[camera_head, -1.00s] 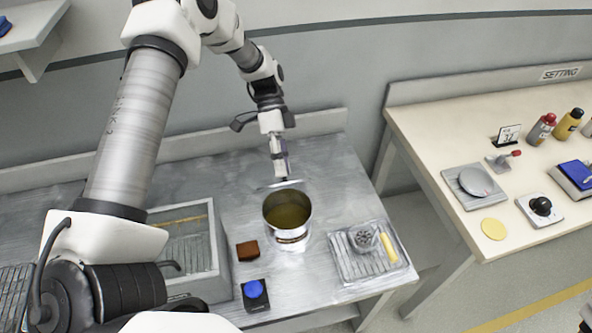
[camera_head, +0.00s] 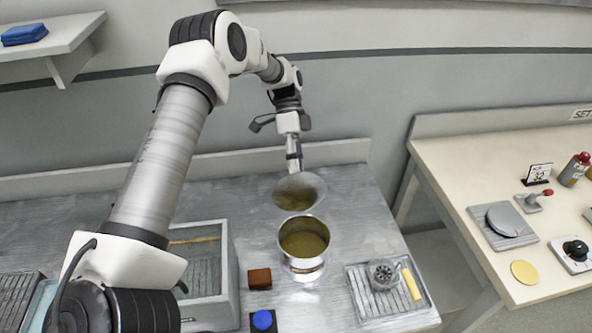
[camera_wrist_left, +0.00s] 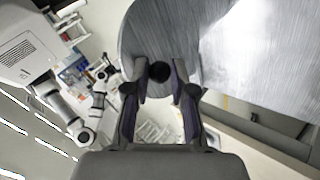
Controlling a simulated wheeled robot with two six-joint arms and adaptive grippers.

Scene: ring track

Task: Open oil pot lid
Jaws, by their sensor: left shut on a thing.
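The oil pot (camera_head: 304,264) is a shiny metal pot standing uncovered on the steel counter, with yellowish oil inside. Its round metal lid (camera_head: 299,191) is off the pot, held tilted just behind and above the rim, its broad face turned to the head camera. My left gripper (camera_head: 295,163) is shut on the lid from behind. In the left wrist view, the lid (camera_wrist_left: 165,30) fills the top, and its black knob (camera_wrist_left: 160,72) sits between the fingertips (camera_wrist_left: 159,84). My right gripper is not in view.
A brown block (camera_head: 259,278) and a blue button (camera_head: 262,320) lie left of the pot, beside a grey-walled basin (camera_head: 233,275). A tray (camera_head: 365,306) with a strainer and yellow stick lies right. A pale table (camera_head: 450,160) with bottles and devices stands further right.

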